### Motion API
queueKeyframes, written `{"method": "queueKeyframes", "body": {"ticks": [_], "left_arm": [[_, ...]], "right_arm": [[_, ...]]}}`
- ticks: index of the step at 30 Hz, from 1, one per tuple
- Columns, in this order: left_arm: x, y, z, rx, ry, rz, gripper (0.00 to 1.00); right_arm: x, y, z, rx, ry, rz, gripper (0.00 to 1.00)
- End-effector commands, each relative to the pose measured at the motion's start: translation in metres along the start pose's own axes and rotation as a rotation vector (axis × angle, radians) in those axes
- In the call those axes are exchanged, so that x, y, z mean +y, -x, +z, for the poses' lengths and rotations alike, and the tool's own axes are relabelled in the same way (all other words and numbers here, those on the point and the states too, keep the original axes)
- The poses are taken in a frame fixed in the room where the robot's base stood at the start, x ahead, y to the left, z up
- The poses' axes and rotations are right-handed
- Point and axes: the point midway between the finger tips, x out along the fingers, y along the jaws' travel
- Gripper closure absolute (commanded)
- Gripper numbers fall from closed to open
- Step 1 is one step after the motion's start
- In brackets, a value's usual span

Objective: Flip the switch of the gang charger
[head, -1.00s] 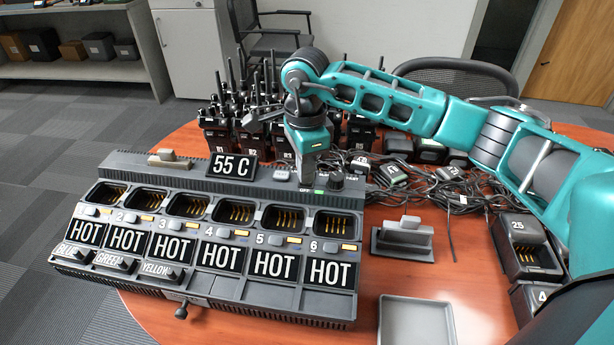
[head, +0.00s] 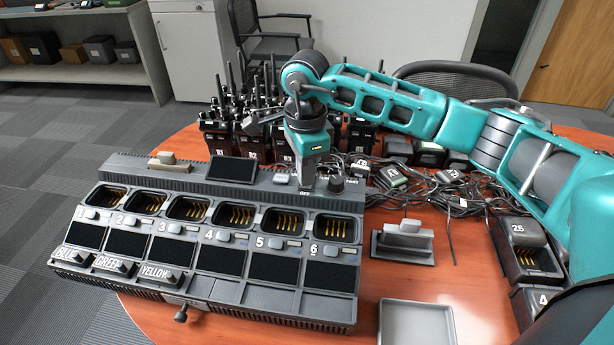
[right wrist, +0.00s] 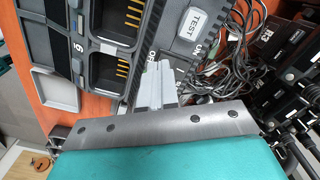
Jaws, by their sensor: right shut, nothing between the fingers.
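The gang charger (head: 325,295) is a grey unit with a row of numbered bays on the round table. Its small display (head: 232,170) is dark, and so are the label screens (head: 330,275) under the bays. My right gripper (head: 307,188) is shut and empty, with its fingertips down at the charger's back right, where the switch lies. In the right wrist view the fingers (right wrist: 157,88) reach the panel beside the OFF and ON lettering. My left gripper is not in view.
Radios (head: 215,140) and tangled cables (head: 440,190) lie behind and right. A grey holder (head: 403,242) and an empty tray (head: 418,322) sit right of the charger.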

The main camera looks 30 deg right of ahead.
Motion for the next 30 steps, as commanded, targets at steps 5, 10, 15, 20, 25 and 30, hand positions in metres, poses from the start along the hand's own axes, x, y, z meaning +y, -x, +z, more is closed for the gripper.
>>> {"method": "queueKeyframes", "body": {"ticks": [5,10,15,20,25,30], "left_arm": [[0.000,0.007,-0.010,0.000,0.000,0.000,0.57],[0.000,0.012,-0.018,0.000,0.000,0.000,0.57],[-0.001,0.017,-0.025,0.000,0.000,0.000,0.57],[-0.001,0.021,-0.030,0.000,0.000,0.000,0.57],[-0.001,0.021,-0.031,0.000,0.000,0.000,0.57],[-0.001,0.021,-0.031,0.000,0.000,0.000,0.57]], "right_arm": [[0.000,0.018,0.000,0.001,0.000,-0.001,1.00],[0.000,0.032,0.000,0.001,0.000,-0.002,1.00],[0.000,0.045,0.000,0.000,0.001,-0.001,1.00],[0.000,0.058,0.000,0.000,0.000,-0.002,1.00],[0.000,0.059,0.000,0.001,0.000,-0.001,1.00],[0.000,0.059,0.000,0.000,0.000,-0.001,1.00]]}}
